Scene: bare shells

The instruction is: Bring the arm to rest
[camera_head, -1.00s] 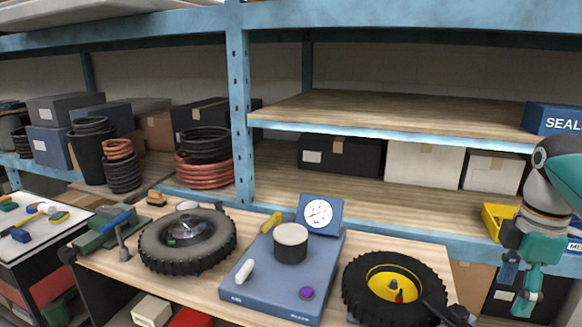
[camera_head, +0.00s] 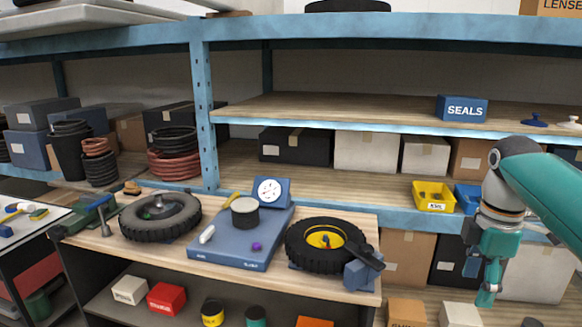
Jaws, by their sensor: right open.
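My right arm comes in from the right edge, teal and grey, and bends down at its wrist. My right gripper (camera_head: 480,280) hangs in front of the shelving, right of the workbench (camera_head: 371,240). Its fingers are apart, and I see nothing between them. It touches nothing that I can make out. My left gripper is not in view.
On the workbench are a tire with a grey hub (camera_head: 160,217), a blue scale (camera_head: 228,252) and a tire with a yellow hub (camera_head: 326,245). A yellow bin (camera_head: 433,204) and a blue SEALS box (camera_head: 461,109) sit on shelves behind the arm.

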